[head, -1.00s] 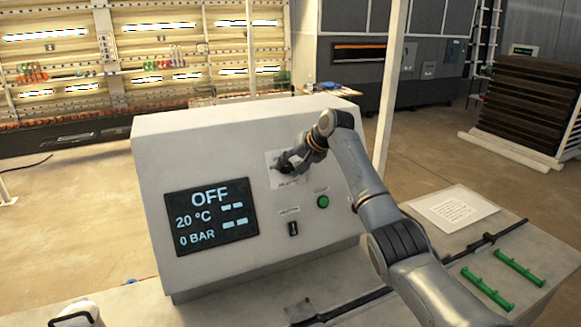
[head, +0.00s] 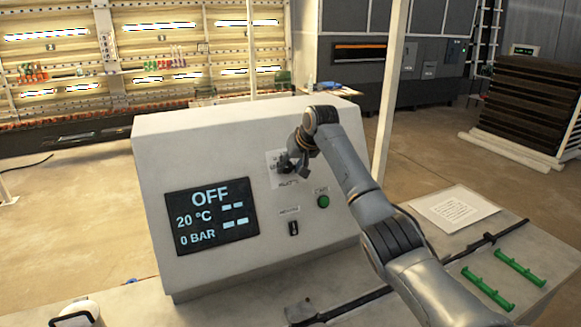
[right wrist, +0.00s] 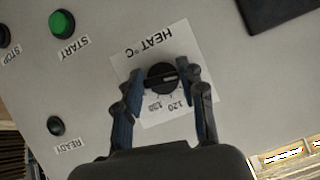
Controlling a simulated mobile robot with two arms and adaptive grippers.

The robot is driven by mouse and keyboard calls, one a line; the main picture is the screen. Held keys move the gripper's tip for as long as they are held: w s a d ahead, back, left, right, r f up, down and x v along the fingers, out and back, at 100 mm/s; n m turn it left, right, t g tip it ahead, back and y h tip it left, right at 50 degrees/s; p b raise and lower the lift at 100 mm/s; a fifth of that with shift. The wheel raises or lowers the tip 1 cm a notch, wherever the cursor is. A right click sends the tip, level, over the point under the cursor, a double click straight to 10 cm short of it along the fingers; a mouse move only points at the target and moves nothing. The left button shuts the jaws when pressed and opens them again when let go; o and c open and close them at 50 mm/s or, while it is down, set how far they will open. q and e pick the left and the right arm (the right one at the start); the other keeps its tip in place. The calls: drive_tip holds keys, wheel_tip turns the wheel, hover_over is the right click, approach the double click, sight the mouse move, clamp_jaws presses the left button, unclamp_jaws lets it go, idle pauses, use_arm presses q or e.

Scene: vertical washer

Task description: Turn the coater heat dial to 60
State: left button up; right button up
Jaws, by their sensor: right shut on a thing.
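The heat dial (right wrist: 162,78) is a round black knob on a white plate (right wrist: 122,72) marked "HEAT °C", with 120 and another number legible on its scale. In the right wrist view my right gripper (right wrist: 165,80) has its two fingers on either side of the knob, shut on it. In the head view the right gripper (head: 290,163) is at the plate on the panel's upper right and hides most of the dial. The display (head: 211,216) reads OFF, 20 °C and 0 BAR. My left gripper is not seen.
The green start button (head: 323,201) and a black switch (head: 293,228) are just below the dial. The ready lamp (right wrist: 56,126) shows in the right wrist view. A paper sheet (head: 453,208) and green handles (head: 487,289) lie on the table at right.

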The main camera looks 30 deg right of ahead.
drive_tip(key=shift+f, duration=0.15)
drive_tip(key=o, duration=1.2)
drive_tip(key=shift+c, duration=0.2)
drive_tip(key=shift+s+r, duration=0.15)
drive_tip(key=shift+r, duration=0.25)
drive_tip(key=v, duration=1.1)
drive_tip(key=shift+s+f, duration=0.1)
drive_tip(key=shift+s, duration=0.1)
